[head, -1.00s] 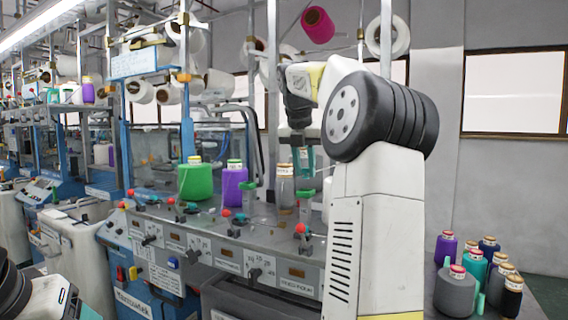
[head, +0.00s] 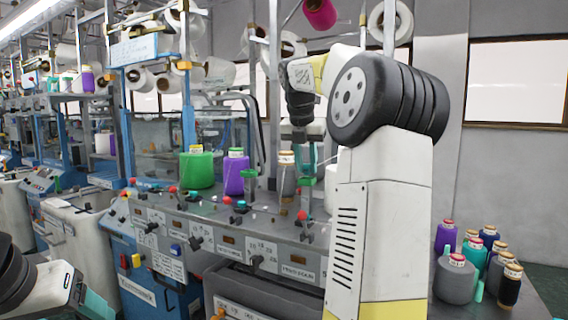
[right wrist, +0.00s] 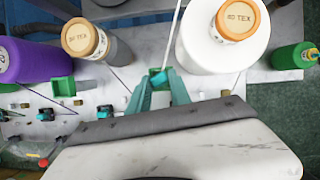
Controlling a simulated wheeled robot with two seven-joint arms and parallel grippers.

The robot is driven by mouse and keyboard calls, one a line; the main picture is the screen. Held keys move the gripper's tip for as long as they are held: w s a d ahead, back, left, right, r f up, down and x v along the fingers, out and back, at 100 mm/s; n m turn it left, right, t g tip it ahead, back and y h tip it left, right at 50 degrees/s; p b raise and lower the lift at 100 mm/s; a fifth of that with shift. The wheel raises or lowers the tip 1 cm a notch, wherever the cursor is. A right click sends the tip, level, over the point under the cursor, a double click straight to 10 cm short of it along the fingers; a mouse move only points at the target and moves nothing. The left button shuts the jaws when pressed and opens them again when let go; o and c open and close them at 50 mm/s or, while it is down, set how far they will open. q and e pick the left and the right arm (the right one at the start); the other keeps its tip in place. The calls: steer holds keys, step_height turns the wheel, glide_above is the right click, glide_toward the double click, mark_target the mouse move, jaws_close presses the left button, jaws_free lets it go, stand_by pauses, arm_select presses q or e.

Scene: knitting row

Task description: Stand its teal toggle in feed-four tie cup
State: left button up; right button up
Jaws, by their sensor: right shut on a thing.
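My right gripper (head: 306,165) hangs over the machine's rail, beside the grey spool. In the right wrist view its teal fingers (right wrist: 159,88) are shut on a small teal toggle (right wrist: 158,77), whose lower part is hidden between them. The fingers sit between a grey-coned spool and a white one, above the pale worktop. Which cup is feed four I cannot read. My left gripper (head: 96,304) is partly cut off at the lower left.
A purple spool (head: 236,174), a green spool (head: 197,169) and a grey spool (head: 287,178) stand along the rail. A white spool (right wrist: 225,38) is close right of my right fingers. Small levers with red knobs line the front. Several spools stand at the far right.

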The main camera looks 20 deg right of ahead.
steer(key=shift+f, duration=0.85)
steer(key=shift+s+f, duration=0.1)
steer(key=shift+f, duration=0.3)
steer(key=o, duration=1.1)
steer(key=shift+a, duration=0.1)
steer(key=shift+c, duration=0.2)
steer(key=v, duration=0.9)
steer(key=shift+w, duration=0.3)
